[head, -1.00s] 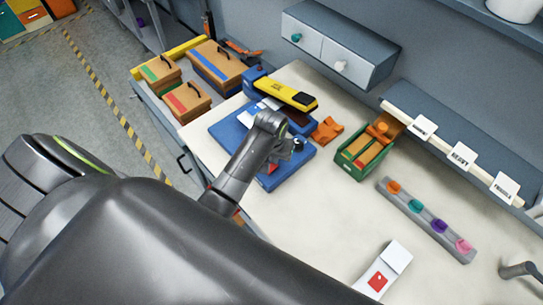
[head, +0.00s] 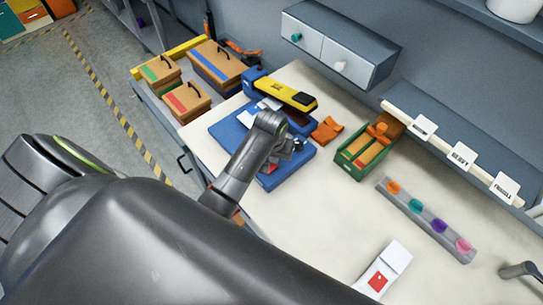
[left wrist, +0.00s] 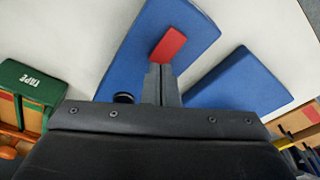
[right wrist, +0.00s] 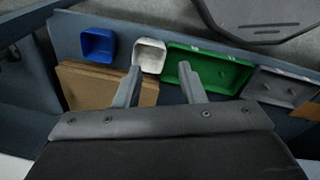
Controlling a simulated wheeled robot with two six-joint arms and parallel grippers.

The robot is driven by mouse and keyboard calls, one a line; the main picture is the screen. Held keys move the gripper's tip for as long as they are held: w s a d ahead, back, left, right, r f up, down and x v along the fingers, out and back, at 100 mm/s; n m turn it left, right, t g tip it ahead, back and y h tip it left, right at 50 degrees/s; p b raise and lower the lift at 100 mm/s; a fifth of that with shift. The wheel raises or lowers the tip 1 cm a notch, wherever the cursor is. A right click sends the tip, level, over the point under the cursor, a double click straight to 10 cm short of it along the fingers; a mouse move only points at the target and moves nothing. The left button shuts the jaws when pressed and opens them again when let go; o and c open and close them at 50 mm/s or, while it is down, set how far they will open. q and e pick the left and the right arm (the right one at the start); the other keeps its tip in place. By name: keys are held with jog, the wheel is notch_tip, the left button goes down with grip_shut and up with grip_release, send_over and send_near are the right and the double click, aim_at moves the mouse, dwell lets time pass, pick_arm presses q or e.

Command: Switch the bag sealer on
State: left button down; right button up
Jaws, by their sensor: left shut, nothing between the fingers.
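The bag sealer has a blue base (head: 232,127) and a yellow arm (head: 285,93) and stands at the back left of the table. A red rocker switch (left wrist: 169,45) is on its blue base in the left wrist view; a bit of red shows in the head view (head: 270,169). My left gripper (left wrist: 161,68) is shut and empty, its fingertips at the near edge of the red switch; I cannot tell whether they touch it. My left arm hides part of the base in the head view. My right gripper (right wrist: 160,70) is open and empty, away from the sealer.
A green box (head: 350,165) and an orange piece (head: 327,130) are right of the sealer. A grey strip with coloured knobs (head: 448,243) and a white device with a red patch (head: 390,268) lie further right. My right gripper faces a shelf with bins (right wrist: 210,68).

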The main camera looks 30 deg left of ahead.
pick_arm(q)
jog(key=shift+f+b, duration=0.35)
jog(key=shift+f, duration=0.55)
jog(key=shift+r, duration=0.1)
jog(key=shift+r+p, duration=1.05)
jog(key=shift+r, duration=2.4)
